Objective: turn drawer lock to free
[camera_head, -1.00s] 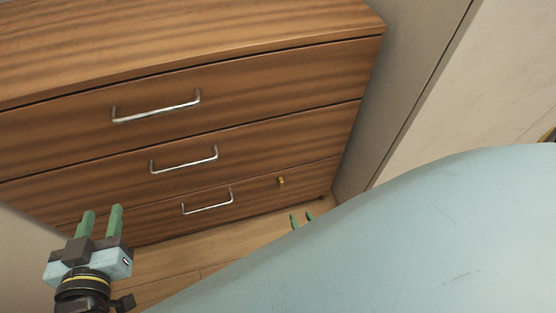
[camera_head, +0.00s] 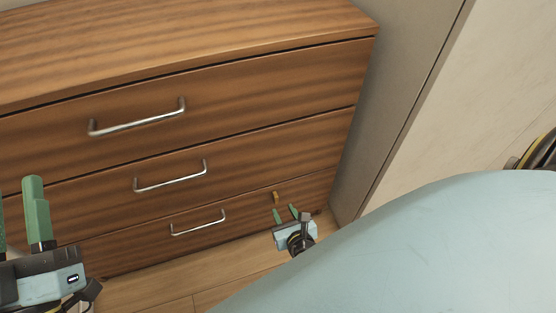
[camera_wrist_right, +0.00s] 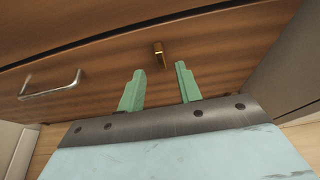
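The drawer lock is a small brass piece (camera_head: 276,197) on the right part of the bottom drawer front (camera_head: 250,205). In the right wrist view the brass lock (camera_wrist_right: 159,55) stands out just ahead of the fingertips, roughly upright. My right gripper (camera_head: 286,213) is open, its green fingers (camera_wrist_right: 160,73) spread apart with nothing between them, just short of the lock. My left gripper (camera_head: 18,190) is at the left edge of the head view, its fingers apart and empty; one finger is partly cut off by the frame.
The wooden cabinet has three drawers with metal bar handles, and all look closed. The bottom drawer's handle (camera_head: 198,224) is left of the lock. A wall (camera_head: 385,110) stands close to the cabinet's right side. Wooden floor (camera_head: 165,285) lies in front.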

